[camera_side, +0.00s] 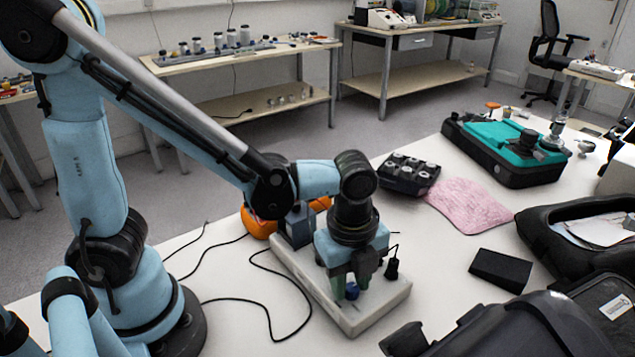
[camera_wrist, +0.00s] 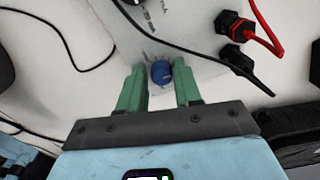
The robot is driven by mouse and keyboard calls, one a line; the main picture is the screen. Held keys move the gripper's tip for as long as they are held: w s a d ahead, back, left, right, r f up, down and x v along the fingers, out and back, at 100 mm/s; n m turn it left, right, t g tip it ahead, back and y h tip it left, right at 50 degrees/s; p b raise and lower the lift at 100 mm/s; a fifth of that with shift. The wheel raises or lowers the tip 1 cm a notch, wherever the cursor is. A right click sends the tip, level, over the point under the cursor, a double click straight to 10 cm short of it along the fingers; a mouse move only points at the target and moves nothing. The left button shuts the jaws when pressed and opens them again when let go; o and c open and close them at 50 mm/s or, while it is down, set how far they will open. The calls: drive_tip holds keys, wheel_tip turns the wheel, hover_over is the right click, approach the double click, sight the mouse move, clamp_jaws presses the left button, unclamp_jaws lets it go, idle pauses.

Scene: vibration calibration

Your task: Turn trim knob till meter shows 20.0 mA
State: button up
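The trim knob is a small round blue knob (camera_wrist: 161,72) on a pale panel (camera_wrist: 185,55). It also shows in the side view as a blue spot (camera_side: 352,290) on a light slab-like unit (camera_side: 375,312). My gripper (camera_wrist: 160,70) points down at the panel, with one green finger on each side of the knob. A narrow gap seems to show on both sides, so the fingers look open around it. My gripper in the side view (camera_side: 351,282) partly hides the knob. An orange-cased device (camera_side: 258,223) stands behind the unit, partly hidden by my arm. No meter reading is legible.
A red lead (camera_wrist: 265,38) and black plugs sit on the panel near the fingers. A black cable (camera_side: 275,335) loops over the white table. A black block (camera_side: 500,270), pink cloth (camera_side: 468,204) and teal-lined case (camera_side: 515,140) lie right of the unit.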

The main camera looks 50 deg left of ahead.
sight(349, 288)
clamp_jaws()
drive_tip(key=shift+n, duration=0.3)
drive_tip(key=shift+w+n, duration=0.15)
drive_tip(key=shift+n, duration=2.75)
drive_tip(key=shift+o, duration=1.9)
unclamp_jaws()
drive_tip(key=shift+r, duration=0.15)
wheel_tip(349, 288, up, 12)
drive_tip(key=shift+s+d, duration=0.15)
drive_tip(key=shift+s, duration=0.2)
